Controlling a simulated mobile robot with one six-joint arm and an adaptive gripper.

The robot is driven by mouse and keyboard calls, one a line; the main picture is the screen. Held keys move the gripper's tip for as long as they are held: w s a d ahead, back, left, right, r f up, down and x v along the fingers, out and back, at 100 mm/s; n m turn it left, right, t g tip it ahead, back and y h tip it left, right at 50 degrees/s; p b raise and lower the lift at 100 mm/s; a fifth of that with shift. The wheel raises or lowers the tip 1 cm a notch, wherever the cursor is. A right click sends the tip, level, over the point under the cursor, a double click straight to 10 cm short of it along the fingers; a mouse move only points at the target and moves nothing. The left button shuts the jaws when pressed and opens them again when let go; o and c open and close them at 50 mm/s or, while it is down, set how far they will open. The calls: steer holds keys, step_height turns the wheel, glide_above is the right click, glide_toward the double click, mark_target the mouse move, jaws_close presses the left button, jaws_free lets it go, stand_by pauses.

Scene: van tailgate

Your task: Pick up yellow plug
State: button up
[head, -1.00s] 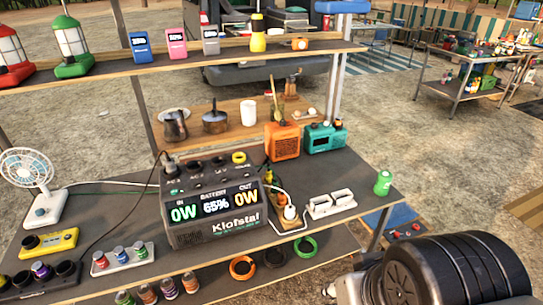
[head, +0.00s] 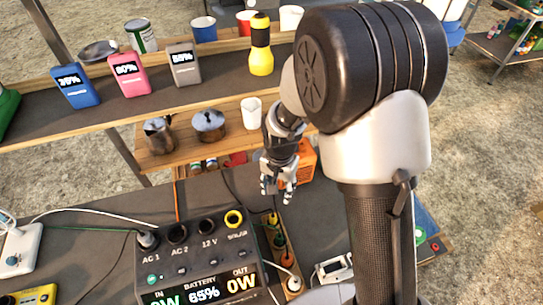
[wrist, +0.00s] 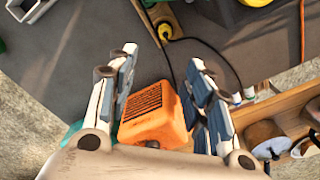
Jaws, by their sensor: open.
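The yellow plug (head: 272,218) is small and partly obscured in the head view. It stands at the far end of the wooden power strip (head: 283,262), behind the other plugs. In the wrist view the yellow plug (wrist: 164,31) shows at the top, with a black cord beside it. My gripper (head: 276,194) is open and empty, fingers pointing down, above and behind the strip. In the wrist view its fingers (wrist: 163,60) are spread either side of the orange box, with the plug beyond the tips.
The orange box (head: 304,166) is close behind my gripper. The power station (head: 200,262), with a yellow-ringed socket (head: 234,218), stands left of the strip. Black and orange cords run nearby. The upper shelf holds a yellow flashlight (head: 261,52) and several battery packs.

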mark_target(273, 215)
steer(key=f, duration=0.5)
steer(key=f+b, duration=0.1)
steer(key=f, duration=0.3)
steer(key=w+a+f+b, duration=0.1)
steer(key=f, duration=0.4)
steer(key=shift+f, duration=0.35)
steer(key=shift+s+a+f+b, duration=0.1)
steer(key=shift+f+b, duration=0.3)
steer(key=shift+f, duration=0.95)
steer(key=shift+s+a+f+b, duration=0.1)
steer(key=shift+f+b, duration=0.3)
steer(key=shift+f, duration=0.9)
steer(key=shift+c, duration=0.2)
jaws_close()
